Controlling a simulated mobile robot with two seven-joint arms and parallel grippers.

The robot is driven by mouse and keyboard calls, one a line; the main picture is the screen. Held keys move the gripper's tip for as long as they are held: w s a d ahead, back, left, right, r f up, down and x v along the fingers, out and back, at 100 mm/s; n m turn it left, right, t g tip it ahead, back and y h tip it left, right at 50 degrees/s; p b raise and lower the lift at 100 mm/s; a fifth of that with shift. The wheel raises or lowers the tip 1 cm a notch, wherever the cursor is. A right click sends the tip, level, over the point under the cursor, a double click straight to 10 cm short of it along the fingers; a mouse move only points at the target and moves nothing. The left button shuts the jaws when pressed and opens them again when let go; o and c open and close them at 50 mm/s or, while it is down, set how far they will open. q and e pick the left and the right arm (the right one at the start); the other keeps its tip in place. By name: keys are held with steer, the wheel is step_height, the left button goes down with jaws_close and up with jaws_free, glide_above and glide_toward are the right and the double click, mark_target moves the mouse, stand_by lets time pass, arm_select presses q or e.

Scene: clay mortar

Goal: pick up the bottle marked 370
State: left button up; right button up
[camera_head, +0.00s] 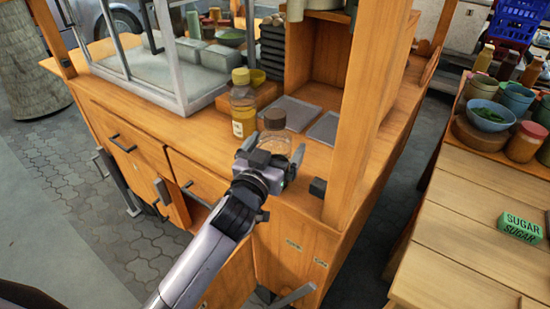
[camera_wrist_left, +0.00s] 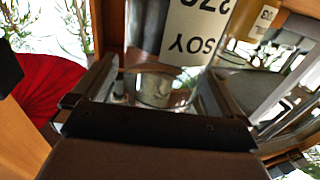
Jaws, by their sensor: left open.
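A clear bottle with a brown cap (camera_head: 275,119) stands upright near the front edge of the wooden cart counter. In the left wrist view a bottle close ahead has a white label (camera_wrist_left: 197,28) with upside-down SOY and a partly cut-off number that looks like 370. My left gripper (camera_head: 277,163) is open at the brown-capped bottle, its fingers toward the bottle's lower body. In the left wrist view the open fingers (camera_wrist_left: 155,88) lie just in front of the bottle; contact cannot be told. My right gripper is not in view.
A yellow-capped bottle (camera_head: 243,108) stands close behind, to the left. A glass case (camera_head: 150,65) is at the left and a wooden post (camera_head: 362,110) rises at the right. Flat grey trays (camera_head: 288,112) lie behind. A separate table (camera_head: 470,225) holds a green SUGAR box (camera_head: 520,228).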

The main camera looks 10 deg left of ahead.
arm_select(q)
steer(key=c, duration=1)
steer(key=shift+c, duration=0.8)
steer(key=shift+r, duration=0.1)
